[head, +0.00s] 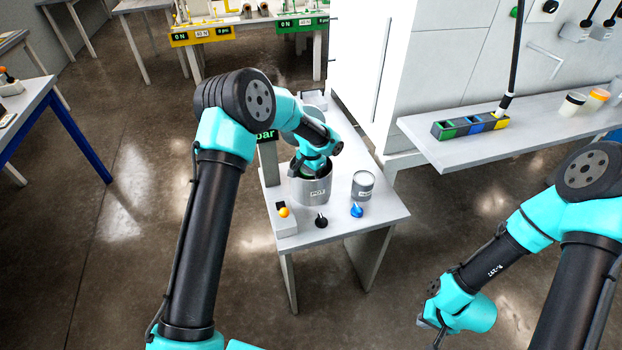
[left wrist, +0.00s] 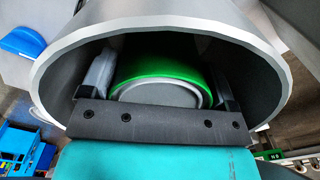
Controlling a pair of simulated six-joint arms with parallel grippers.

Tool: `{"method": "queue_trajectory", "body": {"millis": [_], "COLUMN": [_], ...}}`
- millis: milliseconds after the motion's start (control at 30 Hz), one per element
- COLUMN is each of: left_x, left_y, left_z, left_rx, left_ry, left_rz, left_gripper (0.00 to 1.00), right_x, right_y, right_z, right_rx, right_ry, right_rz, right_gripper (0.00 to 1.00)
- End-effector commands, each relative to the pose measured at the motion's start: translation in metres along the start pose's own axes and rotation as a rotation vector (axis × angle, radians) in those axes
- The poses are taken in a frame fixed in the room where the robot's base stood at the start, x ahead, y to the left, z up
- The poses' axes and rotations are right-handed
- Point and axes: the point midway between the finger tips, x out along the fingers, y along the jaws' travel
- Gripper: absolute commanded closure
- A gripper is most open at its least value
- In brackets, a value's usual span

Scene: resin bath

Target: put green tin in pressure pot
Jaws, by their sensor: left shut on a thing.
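The pressure pot (head: 314,192), a grey open cylinder labelled POT, stands on a small white table. My left gripper (head: 308,171) reaches down into its mouth. In the left wrist view, the green tin (left wrist: 165,72), with a grey round lid and a green rim, sits between the fingers of my left gripper (left wrist: 160,85), which is shut on it. The pot wall (left wrist: 262,75) surrounds tin and fingers. Whether the tin touches the pot floor is hidden. My right gripper (head: 434,322) hangs low at the right, away from the pot; its jaws are too small to read.
A grey can (head: 362,186) stands right of the pot. A shelf (head: 540,128) with a coloured-slot tray (head: 470,125) is at the right.

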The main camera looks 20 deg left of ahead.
Motion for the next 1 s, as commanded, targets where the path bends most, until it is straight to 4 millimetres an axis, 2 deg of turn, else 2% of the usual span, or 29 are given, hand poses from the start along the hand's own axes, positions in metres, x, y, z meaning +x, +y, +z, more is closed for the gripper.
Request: {"method": "queue_trajectory", "body": {"millis": [100, 167, 600, 633, 733, 1000], "left_x": [0.016, 0.02, 0.024, 0.025, 0.025, 0.023], "left_y": [0.0, -0.001, -0.001, 0.0, 0.0, 0.0], "left_z": [0.0, 0.0, 0.0, 0.0, 0.0, 0.0], "left_rx": [0.0, 0.0, 0.0, -0.001, -0.001, -0.001], "left_ry": [0.0, 0.0, 0.002, 0.001, 0.001, 0.001], "left_rz": [0.001, 0.0, 0.0, 0.0, 0.0, 0.0], "left_gripper": [0.56, 0.56, 0.56, 0.16, 0.08, 0.08], "right_x": [0.0, 0.0, 0.0, 0.0, 0.0, 0.0], "right_y": [0.0, 0.0, 0.0, 0.0, 0.0, 0.0], "right_z": [0.0, 0.0, 0.0, 0.0, 0.0, 0.0], "right_rx": [0.0, 0.0, 0.0, 0.0, 0.0, 0.0], "right_ry": [0.0, 0.0, 0.0, 0.0, 0.0, 0.0], "right_rz": [0.0, 0.0, 0.0, 0.0, 0.0, 0.0], "right_gripper": [1.0, 1.0, 1.0, 1.0, 1.0, 1.0]}}
